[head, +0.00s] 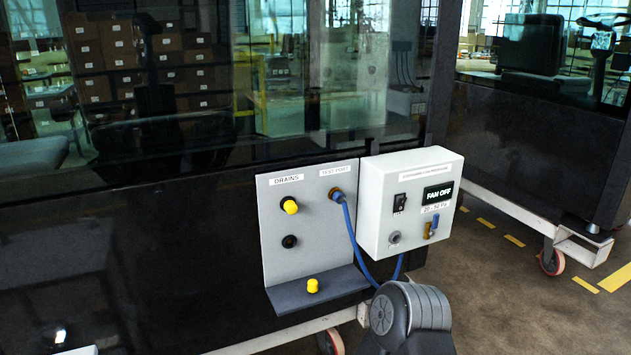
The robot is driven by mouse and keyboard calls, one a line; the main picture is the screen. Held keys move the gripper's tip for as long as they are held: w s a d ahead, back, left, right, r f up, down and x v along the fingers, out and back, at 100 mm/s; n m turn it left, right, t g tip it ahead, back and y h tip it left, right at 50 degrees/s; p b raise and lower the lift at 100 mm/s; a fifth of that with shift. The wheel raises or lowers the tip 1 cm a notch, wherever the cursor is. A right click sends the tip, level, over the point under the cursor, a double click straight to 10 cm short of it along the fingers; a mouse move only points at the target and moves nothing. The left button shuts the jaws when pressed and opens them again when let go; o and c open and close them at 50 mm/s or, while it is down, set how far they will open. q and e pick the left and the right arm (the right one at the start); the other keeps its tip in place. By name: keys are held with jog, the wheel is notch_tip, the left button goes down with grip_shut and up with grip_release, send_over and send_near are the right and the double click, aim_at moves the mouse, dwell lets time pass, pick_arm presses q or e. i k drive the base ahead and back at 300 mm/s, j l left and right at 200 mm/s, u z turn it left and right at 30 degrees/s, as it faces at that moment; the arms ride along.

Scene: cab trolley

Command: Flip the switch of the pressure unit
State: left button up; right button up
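The pressure unit (376,232) is a white box hung on the dark cab wall, right of centre. Its black rocker switch (400,202) sits on the upper left of the front face. A black display reading "FAN OFF" (438,194) is to the right of the switch, with a "20 - 50 Pa" label below it. A round grey port and a brass valve with a blue lever (435,223) are lower on the face. A dark grey link of my arm shows below the box; neither gripper is in view. Nothing covers the switch.
A grey drains panel (275,240) with a shelf stands left of the unit, with yellow caps (290,206) and a black one. A blue hose (352,240) loops from its test port to under the unit. A second trolley (585,245) stands right, across open floor.

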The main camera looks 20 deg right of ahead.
aim_at(400, 206)
jog(key=z, duration=1.3)
